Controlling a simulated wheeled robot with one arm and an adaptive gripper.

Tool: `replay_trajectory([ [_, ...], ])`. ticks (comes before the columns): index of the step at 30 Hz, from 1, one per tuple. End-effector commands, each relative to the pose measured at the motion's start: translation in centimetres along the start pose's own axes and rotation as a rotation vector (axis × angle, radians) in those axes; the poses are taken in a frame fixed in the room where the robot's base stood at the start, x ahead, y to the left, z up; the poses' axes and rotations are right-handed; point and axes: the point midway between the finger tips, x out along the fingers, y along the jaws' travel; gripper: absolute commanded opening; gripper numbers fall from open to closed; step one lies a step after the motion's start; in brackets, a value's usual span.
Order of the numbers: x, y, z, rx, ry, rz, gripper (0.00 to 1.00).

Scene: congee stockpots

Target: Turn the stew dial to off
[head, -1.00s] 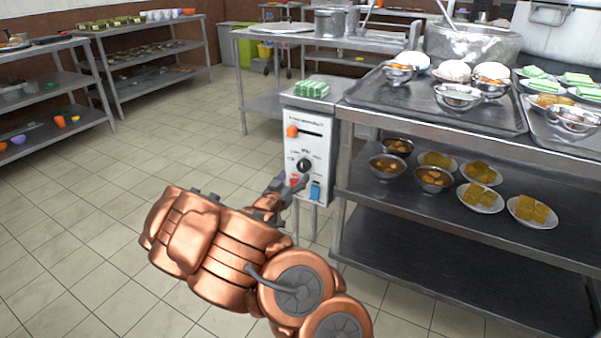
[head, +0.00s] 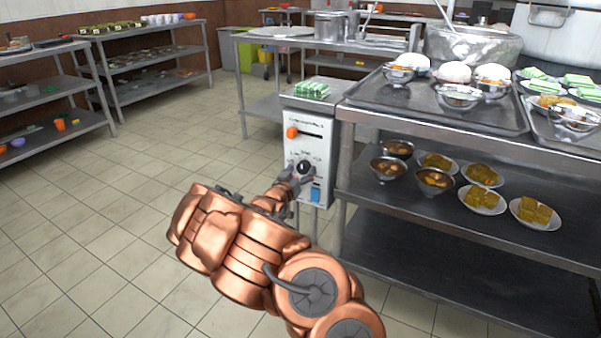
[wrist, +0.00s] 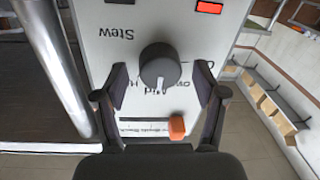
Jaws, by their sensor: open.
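The stew dial (head: 304,166) is a round black knob on the white front of a control box. In the wrist view the dial (wrist: 160,68) shows its white pointer mark toward the bottom, at the side of the "Mid" lettering. The upside-down "Stew" label (wrist: 120,32) is at upper left; a partly covered label is at right. My gripper (head: 299,178) is at the panel, just below the dial in the head view. In the wrist view my gripper (wrist: 161,80) is open, one finger on each side of the dial, with visible gaps.
An orange slider knob (head: 291,132) sits above the dial, and a blue switch (head: 315,192) below it. A red lit switch (wrist: 209,7) shows in the wrist view. Green-striped cloths (head: 312,89) lie on the box. A steel table (head: 345,135) stands close at right; left floor is clear.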

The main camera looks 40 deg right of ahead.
Motion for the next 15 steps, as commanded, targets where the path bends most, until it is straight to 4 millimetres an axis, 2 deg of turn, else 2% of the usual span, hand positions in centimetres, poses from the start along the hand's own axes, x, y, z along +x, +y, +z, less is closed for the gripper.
replay_trajectory([
  [2,-0.01,-0.01,0.0,0.0,0.0,0.0,0.71],
  [15,-0.02,0.0,0.0,0.0,0.0,0.0,0.25],
])
